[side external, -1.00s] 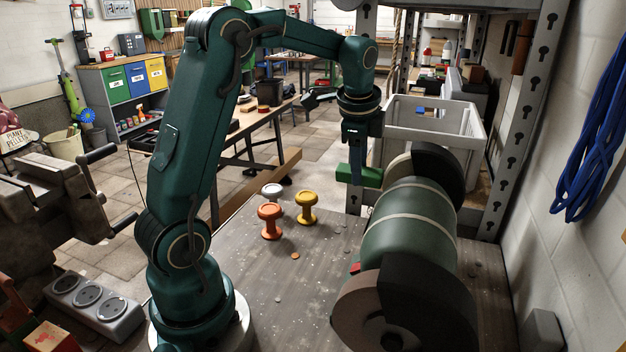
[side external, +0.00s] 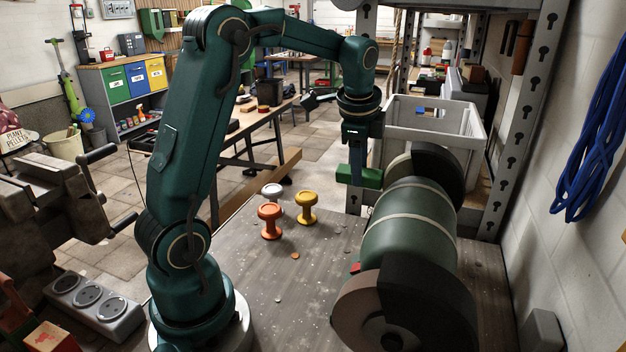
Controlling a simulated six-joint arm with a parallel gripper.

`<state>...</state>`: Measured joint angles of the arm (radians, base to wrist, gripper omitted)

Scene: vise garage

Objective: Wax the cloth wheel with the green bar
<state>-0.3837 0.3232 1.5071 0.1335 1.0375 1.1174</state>
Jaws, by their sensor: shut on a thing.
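My gripper (side external: 357,174) is shut on the green bar (side external: 371,178), a small block held level above the back of the bench. The bar's right end is close to the cloth wheel (side external: 398,167), the pale disc at the far end of the green bench grinder (side external: 410,225). I cannot tell whether bar and wheel touch. The wheel is partly hidden by the dark guard and the motor body. A large grey-brown wheel (side external: 357,310) sits at the grinder's near end.
Orange (side external: 270,221), yellow (side external: 307,207) and white (side external: 272,191) spools stand on the bench (side external: 310,285) left of the grinder. A grey crate (side external: 436,125) is behind the wheel. A socket strip (side external: 92,300) and a vise (side external: 50,205) are at left. The bench middle is mostly clear.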

